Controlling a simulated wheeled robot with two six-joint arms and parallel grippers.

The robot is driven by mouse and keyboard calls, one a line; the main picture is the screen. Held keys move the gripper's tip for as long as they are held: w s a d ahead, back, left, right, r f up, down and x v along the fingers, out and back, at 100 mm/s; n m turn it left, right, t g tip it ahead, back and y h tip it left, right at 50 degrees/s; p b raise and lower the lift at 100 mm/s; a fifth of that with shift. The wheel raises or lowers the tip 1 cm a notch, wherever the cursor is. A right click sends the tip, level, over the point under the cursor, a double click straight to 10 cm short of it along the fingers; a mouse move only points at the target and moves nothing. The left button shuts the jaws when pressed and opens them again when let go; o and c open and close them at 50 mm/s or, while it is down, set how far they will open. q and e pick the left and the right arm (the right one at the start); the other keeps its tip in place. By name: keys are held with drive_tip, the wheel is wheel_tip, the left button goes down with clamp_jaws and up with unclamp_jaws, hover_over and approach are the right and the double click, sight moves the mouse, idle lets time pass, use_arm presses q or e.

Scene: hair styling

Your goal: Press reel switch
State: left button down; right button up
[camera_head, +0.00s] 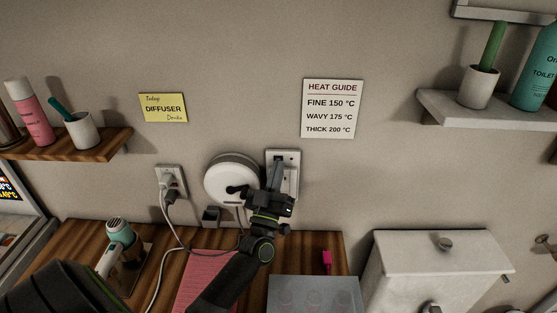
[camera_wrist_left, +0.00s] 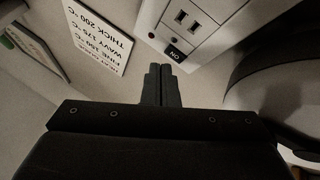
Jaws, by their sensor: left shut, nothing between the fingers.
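The round white reel (camera_head: 226,186) is mounted on the wall above the wooden counter. Beside it on the right is a white wall plate (camera_head: 294,160), partly covered by my left gripper. In the left wrist view the plate (camera_wrist_left: 205,14) shows a two-slot socket, a small red dot and a black switch (camera_wrist_left: 176,52) with letters on it that look like ON upside down. My left gripper (camera_head: 277,166) is shut and empty. In the left wrist view its fingertips (camera_wrist_left: 160,68) are very close to the switch; I cannot tell whether they touch it. My right gripper is out of view.
Another outlet (camera_head: 171,181) with plugged-in cords is left of the reel. A teal hair dryer (camera_head: 120,232), a pink mat (camera_head: 208,268) and a grey box (camera_head: 314,294) are on the counter. Shelves flank the wall above.

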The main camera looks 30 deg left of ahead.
use_arm(q)
drive_tip(key=shift+w+a, duration=0.2)
drive_tip(key=shift+w, duration=0.15)
